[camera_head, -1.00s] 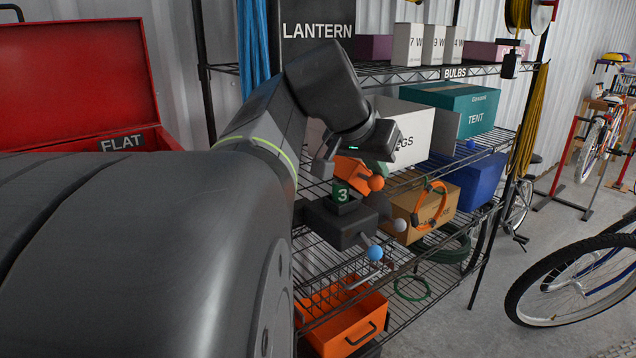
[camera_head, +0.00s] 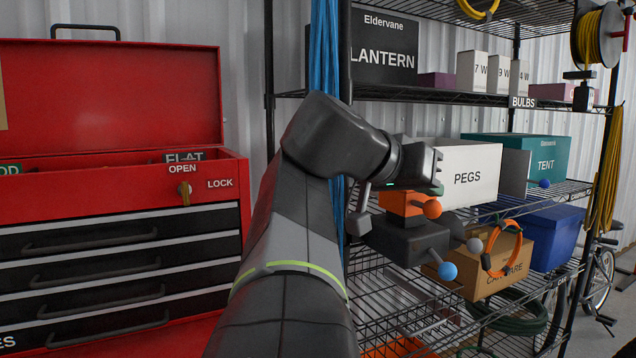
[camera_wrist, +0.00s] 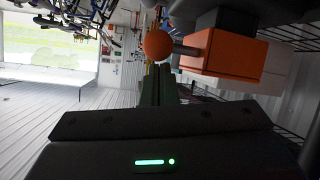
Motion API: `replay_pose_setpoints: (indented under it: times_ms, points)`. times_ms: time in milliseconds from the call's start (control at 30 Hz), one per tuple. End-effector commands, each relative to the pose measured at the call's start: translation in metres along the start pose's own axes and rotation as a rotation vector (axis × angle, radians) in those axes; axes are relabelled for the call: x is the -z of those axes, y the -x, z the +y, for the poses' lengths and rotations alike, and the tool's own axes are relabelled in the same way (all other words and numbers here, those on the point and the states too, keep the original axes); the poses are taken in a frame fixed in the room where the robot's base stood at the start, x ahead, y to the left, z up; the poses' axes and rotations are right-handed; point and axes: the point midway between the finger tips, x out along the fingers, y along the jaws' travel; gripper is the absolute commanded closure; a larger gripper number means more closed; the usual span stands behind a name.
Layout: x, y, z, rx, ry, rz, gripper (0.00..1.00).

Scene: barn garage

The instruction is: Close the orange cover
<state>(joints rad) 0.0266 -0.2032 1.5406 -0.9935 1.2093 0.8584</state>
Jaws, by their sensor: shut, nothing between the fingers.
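The orange cover (camera_head: 401,204) sits low on top of a dark box (camera_head: 408,238) on the rack, with an orange ball knob (camera_head: 432,209) on its right side. In the wrist view the orange cover (camera_wrist: 228,54) is at upper right, its ball knob (camera_wrist: 158,45) just beyond my fingertips. My gripper (camera_head: 436,189) is just above the cover in the head view; its green fingers (camera_wrist: 160,72) are shut and empty. I cannot tell whether they touch the knob. A grey ball (camera_head: 474,245) and a blue ball (camera_head: 447,271) stick out of the dark box.
A PEGS box (camera_head: 468,178) stands close behind my gripper. An orange cable coil (camera_head: 503,250) hangs by a cardboard box (camera_head: 507,277) to the right. A wire shelf (camera_head: 430,95) runs above. A red tool chest (camera_head: 110,215) stands at left.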

Motion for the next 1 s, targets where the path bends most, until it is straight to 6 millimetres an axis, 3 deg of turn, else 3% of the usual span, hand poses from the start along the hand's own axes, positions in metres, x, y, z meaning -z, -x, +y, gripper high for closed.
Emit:
replay_pose_setpoints:
  times_ms: [800,1000]
  points:
    - [-0.0105,-0.0031,-0.003,0.0,0.003,-0.01,1.0]
    - [-0.0049,-0.0029,-0.0022,0.0,0.004,-0.012,1.0]
